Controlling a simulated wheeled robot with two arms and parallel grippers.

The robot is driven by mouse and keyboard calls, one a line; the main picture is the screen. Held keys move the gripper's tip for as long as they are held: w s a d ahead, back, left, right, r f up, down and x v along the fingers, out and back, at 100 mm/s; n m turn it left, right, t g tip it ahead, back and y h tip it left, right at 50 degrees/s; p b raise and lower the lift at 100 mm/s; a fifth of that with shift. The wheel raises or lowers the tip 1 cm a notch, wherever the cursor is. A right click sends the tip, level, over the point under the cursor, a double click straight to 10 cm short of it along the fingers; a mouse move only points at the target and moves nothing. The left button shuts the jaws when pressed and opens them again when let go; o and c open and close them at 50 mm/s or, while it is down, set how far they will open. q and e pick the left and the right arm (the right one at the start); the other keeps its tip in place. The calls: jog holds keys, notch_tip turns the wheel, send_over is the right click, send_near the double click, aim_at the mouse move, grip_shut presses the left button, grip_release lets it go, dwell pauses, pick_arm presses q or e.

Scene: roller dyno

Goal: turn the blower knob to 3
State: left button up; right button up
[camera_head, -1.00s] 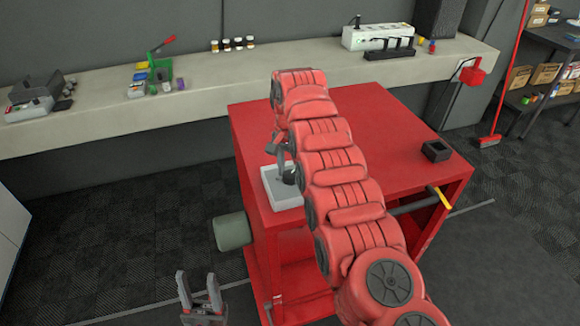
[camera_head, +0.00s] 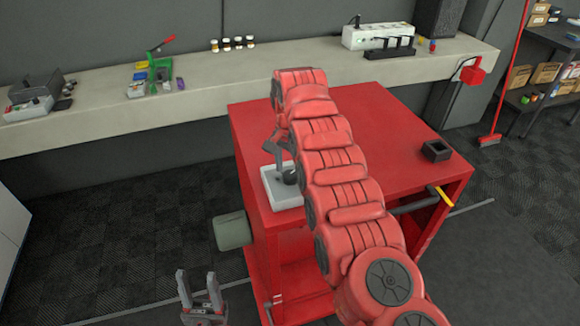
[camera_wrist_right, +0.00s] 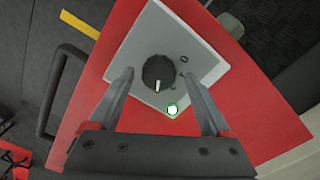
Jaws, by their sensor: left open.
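The blower knob (camera_wrist_right: 158,73) is a round black dial with a white pointer line on a light grey plate (camera_wrist_right: 206,68). In the right wrist view the pointer is toward the bottom of the picture. Small dark marks sit on the plate to the knob's right, one like a 0. A green-ringed white spot (camera_wrist_right: 172,109) lies near the plate's lower corner. My right gripper (camera_wrist_right: 157,75) is open, with a fingertip on each side of the knob and gaps between. In the head view my right arm partly covers the knob (camera_head: 290,176). My left gripper (camera_head: 197,275) is open and empty.
The plate is on the near left corner of a red cart (camera_head: 385,120). A black square holder (camera_head: 436,150) sits on its right side. A grey-green cylinder (camera_head: 232,231) sticks out at the cart's left. A long bench (camera_head: 205,85) with tools runs behind.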

aim_at(290, 174)
notch_tip(290, 174, up, 17)
jog(key=p, duration=1.6)
jog(key=shift+r+p, duration=0.2)
jog(key=shift+p, duration=0.2)
